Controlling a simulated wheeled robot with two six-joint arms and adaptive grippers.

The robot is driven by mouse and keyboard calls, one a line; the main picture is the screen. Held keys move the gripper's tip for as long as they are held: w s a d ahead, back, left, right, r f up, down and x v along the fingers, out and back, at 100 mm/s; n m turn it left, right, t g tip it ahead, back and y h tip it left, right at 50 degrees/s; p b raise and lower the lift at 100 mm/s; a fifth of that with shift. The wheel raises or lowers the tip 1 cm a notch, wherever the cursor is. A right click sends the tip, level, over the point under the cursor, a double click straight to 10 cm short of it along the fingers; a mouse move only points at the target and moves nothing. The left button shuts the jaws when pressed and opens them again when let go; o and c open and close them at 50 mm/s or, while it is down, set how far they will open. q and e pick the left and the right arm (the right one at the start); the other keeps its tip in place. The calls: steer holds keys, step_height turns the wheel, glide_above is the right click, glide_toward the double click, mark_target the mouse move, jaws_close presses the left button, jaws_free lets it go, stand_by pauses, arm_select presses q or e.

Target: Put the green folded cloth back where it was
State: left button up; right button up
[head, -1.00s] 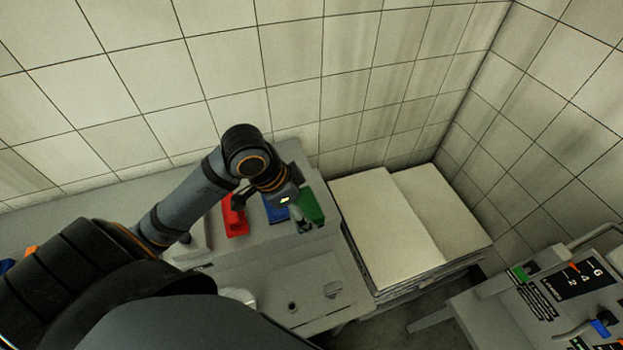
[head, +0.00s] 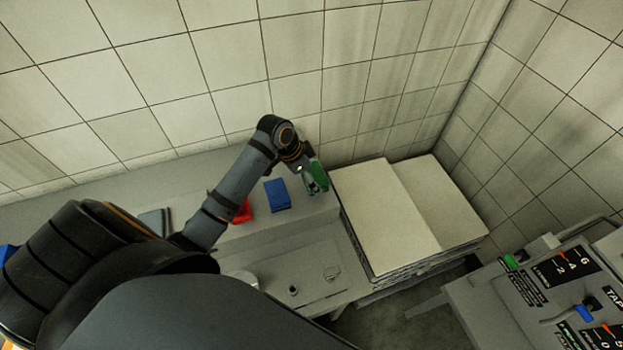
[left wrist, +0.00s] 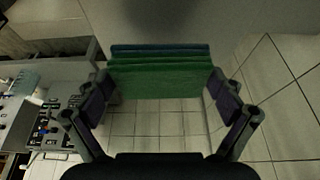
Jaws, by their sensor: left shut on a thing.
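The green folded cloth (head: 320,176) is at the right end of the grey counter in the head view, at my left gripper (head: 309,181). In the left wrist view the green cloth (left wrist: 160,82) spans the space between the two fingers, and the gripper (left wrist: 160,88) is shut on it. The cloth looks lifted, with floor tiles showing below it in that view. A blue folded cloth (head: 277,195) lies on the counter just left of it and shows as a strip in the wrist view (left wrist: 160,50). My right gripper is not in view.
A red cloth (head: 243,211) lies further left, partly hidden by my left arm. A stack of pale boards (head: 385,215) stands right of the counter. A control panel (head: 560,285) is at the lower right. The tiled wall (head: 290,70) is close behind.

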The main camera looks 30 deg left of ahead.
arm_select(q)
steer(key=f+p, duration=0.2)
steer(key=f, duration=0.1)
steer(key=shift+w+a, duration=0.1)
steer(key=shift+w, duration=0.1)
steer(key=shift+f, duration=0.45)
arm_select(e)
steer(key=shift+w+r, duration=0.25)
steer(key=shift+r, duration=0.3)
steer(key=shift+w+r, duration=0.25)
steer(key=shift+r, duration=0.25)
arm_select(q)
steer(key=o, duration=0.7)
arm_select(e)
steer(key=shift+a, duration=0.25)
arm_select(q)
steer(key=shift+r, duration=0.2)
steer(key=shift+s+a+r, duration=0.1)
steer(key=shift+a+r, duration=0.1)
steer(key=shift+r, duration=0.1)
steer(key=b+v, duration=0.3)
steer(key=v, duration=0.8)
steer(key=shift+d+r, duration=0.1)
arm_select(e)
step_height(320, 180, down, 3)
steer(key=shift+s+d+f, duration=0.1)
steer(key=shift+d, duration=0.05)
